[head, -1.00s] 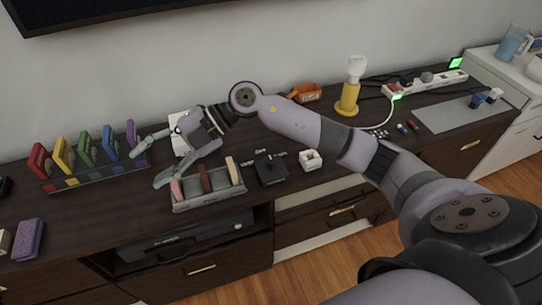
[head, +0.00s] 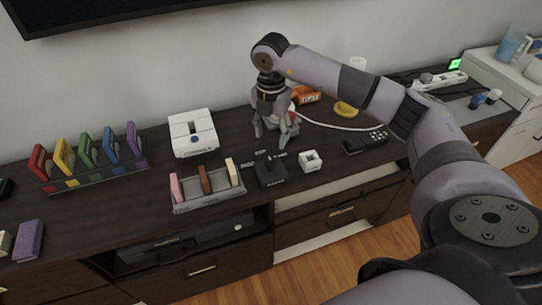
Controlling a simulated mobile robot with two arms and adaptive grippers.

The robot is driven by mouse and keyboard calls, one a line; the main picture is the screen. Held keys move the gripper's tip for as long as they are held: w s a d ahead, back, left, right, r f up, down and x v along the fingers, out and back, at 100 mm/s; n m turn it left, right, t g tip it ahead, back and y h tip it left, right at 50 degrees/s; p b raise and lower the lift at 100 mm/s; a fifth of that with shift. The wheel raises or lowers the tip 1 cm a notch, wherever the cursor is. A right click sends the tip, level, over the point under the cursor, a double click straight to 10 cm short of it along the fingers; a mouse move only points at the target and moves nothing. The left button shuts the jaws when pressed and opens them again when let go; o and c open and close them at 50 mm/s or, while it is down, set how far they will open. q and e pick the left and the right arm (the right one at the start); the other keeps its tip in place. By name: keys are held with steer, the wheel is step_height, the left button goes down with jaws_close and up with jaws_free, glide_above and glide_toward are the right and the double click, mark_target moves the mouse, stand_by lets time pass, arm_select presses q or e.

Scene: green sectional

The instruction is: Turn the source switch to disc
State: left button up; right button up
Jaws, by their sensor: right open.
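The source switch appears to be the small black box (head: 271,173) with a short lever on top, near the front edge of the dark cabinet. Small pale labels lie around it, too small to read. My right gripper (head: 273,140) is open and points down, just behind the black box. Its fingers look empty and apart from the lever, though the exact gap is hard to tell. My left gripper is not in view.
A grey tray (head: 209,201) with upright colored blocks stands left of the switch, and a small white block (head: 311,160) to its right. A white slotted box (head: 193,134) stands behind the tray. A black remote (head: 365,143) and orange box (head: 306,95) are further right.

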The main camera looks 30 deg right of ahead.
mark_target(271, 161)
step_height(271, 161, down, 10)
steer(key=shift+r+p, duration=0.1)
steer(key=shift+p, duration=0.25)
steer(key=c, duration=1.1)
steer(key=shift+c, duration=0.2)
steer(key=shift+n, duration=0.3)
steer(key=n+b, duration=0.1)
steer(key=n, duration=0.3)
steer(key=shift+b, duration=0.4)
steer(key=shift+n+b, duration=0.75)
steer(key=shift+n, duration=1.45)
steer(key=o, duration=1.1)
